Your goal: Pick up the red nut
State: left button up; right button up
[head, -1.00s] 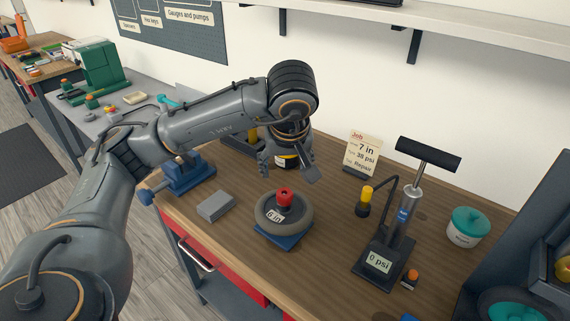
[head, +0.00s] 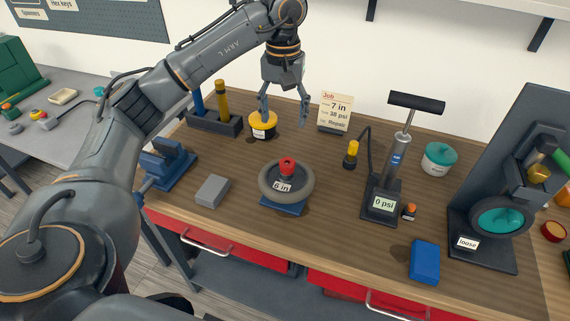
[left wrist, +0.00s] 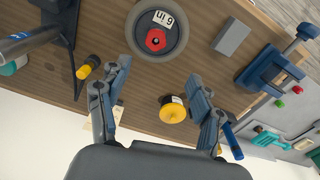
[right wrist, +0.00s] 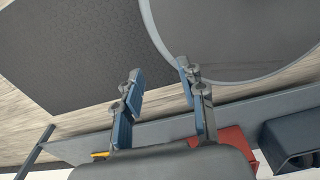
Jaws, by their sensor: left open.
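The red nut (head: 287,165) sits at the centre of a grey wheel (head: 300,190) labelled "6 in", which rests on a blue base (head: 284,208) on the workbench. In the left wrist view the red nut (left wrist: 155,39) shows near the top, on the wheel (left wrist: 173,52). My left gripper (head: 284,110) is open and empty, raised behind the wheel, near a yellow-topped pot (head: 263,121). My right gripper (right wrist: 160,88) shows only in the right wrist view, fingers apart with nothing between them, away from the bench top.
A grey block (head: 212,190) and a blue vice (head: 168,166) stand left of the wheel. A pump (head: 390,175) reading "0 psi" stands right, with a job card (head: 335,112) behind. A blue block (head: 424,261) lies front right. Bare wood surrounds the wheel.

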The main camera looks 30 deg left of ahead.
pick_arm(q)
send_near(287, 164)
jog(key=shift+a+f+p, duration=0.15)
jog(key=shift+f+p, duration=0.55)
jog(key=shift+f, duration=0.25)
jog(key=shift+a+f, duration=0.1)
jog(key=shift+f, duration=0.2)
jog(key=shift+d+f+p, duration=0.25)
jog(key=shift+f+p, duration=0.85)
notch_tip(287, 164, down, 2)
jog(key=shift+f+p, duration=0.2)
jog(key=shift+p, duration=0.15)
jog(key=shift+f, duration=0.4)
jog(key=shift+c, duration=0.4)
jog(key=c, duration=1)
pick_arm(e)
jog(key=r, duration=0.1)
jog(key=w+d+r, duration=0.1)
jog(key=r, duration=0.1)
jog(key=w+r, duration=0.1)
jog(key=shift+w+d+r, duration=0.2)
jog(key=shift+d, duration=0.15)
